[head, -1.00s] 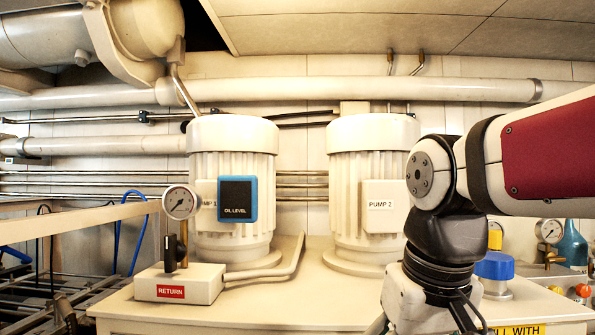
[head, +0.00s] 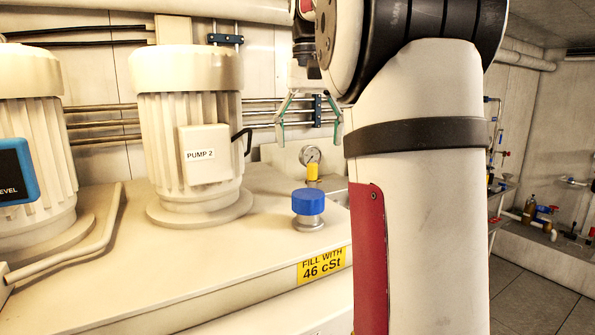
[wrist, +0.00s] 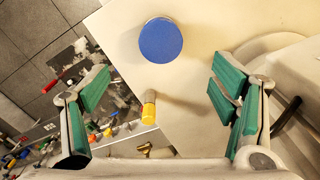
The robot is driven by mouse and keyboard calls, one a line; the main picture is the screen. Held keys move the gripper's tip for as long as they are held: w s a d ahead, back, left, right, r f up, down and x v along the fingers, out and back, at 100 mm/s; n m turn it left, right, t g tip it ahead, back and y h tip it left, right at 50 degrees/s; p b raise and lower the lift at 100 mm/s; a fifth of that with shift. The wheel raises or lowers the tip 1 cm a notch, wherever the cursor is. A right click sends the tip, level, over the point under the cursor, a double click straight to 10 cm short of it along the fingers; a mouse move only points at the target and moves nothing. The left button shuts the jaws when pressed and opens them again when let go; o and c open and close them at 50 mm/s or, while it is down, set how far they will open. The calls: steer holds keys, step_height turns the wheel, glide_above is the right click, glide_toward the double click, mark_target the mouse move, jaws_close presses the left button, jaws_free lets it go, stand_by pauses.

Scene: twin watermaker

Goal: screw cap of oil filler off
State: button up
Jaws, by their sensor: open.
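The oil filler has a round blue cap (head: 308,202) on a short metal neck (head: 308,222), upright on the cream tank top near its front right edge. The yellow label "FILL WITH 46 cSt" (head: 321,265) is on the tank front below it. My gripper (head: 309,138) is open and empty, pointing down above the tank top, higher in the picture than the cap. In the wrist view the blue cap (wrist: 160,40) lies above the middle, beyond the gap between the green-padded fingers (wrist: 162,95), and nothing touches it.
The Pump 2 motor (head: 190,130) stands left of the cap. A pressure gauge (head: 310,155) on a yellow fitting (head: 312,172) rises behind the cap. My arm blocks the right side. The tank top (head: 225,250) left of the cap is clear.

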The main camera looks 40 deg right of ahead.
mark_target(309, 193)
step_height(309, 193, down, 12)
steer(key=shift+a+f+p, duration=0.1)
steer(key=shift+p, duration=0.6)
steer(key=shift+c, duration=0.3)
steer(key=c, duration=1.6)
steer(key=shift+s+n+p, duration=0.15)
steer(key=shift+n+p, duration=0.35)
steer(key=shift+p, duration=0.1)
steer(key=shift+n+p, duration=0.9)
steer(key=shift+p, duration=0.05)
steer(key=shift+n+p, duration=1.45)
steer(key=shift+n, duration=0.35)
steer(key=n, duration=0.8)
steer(key=shift+f+n, duration=0.1)
steer(key=shift+n, duration=0.2)
